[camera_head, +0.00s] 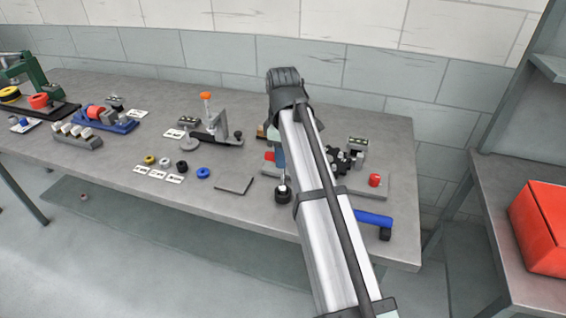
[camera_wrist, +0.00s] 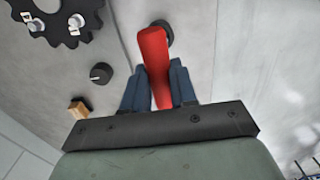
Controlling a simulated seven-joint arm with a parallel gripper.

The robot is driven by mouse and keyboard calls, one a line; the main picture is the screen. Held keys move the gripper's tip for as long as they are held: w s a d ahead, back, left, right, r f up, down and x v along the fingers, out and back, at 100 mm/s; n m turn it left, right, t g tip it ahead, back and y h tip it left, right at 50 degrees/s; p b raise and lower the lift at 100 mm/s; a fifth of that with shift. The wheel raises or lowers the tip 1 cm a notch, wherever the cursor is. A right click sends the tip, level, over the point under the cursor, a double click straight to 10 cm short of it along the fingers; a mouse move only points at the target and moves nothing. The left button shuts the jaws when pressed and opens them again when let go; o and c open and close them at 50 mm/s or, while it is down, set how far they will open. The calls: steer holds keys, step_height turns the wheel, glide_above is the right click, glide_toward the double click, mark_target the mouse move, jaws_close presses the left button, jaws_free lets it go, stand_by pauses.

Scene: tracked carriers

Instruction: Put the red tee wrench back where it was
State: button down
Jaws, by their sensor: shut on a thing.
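The red tee wrench (camera_wrist: 155,62) is between the two blue-grey fingers of my gripper (camera_wrist: 158,82) in the wrist view. The fingers are shut on its red bar, which points away from the palm. A dark round end (camera_wrist: 161,28) shows just past the bar; I cannot tell whether it belongs to the wrench. In the head view my arm covers most of the gripper. A bit of red (camera_head: 268,156) shows left of the arm, and a thin shaft with a black round foot (camera_head: 282,196) stands below it over the table.
Right of my arm is a grey base (camera_head: 375,191) with a black toothed wheel (camera_head: 344,163) and a red cylinder (camera_head: 375,180). A blue handle (camera_head: 373,218) lies near the front edge.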

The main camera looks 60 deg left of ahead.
steer(key=shift+f, duration=1.4)
steer(key=c, duration=0.9)
jaws_free()
step_height(320, 180, up, 12)
steer(key=shift+r, duration=0.1)
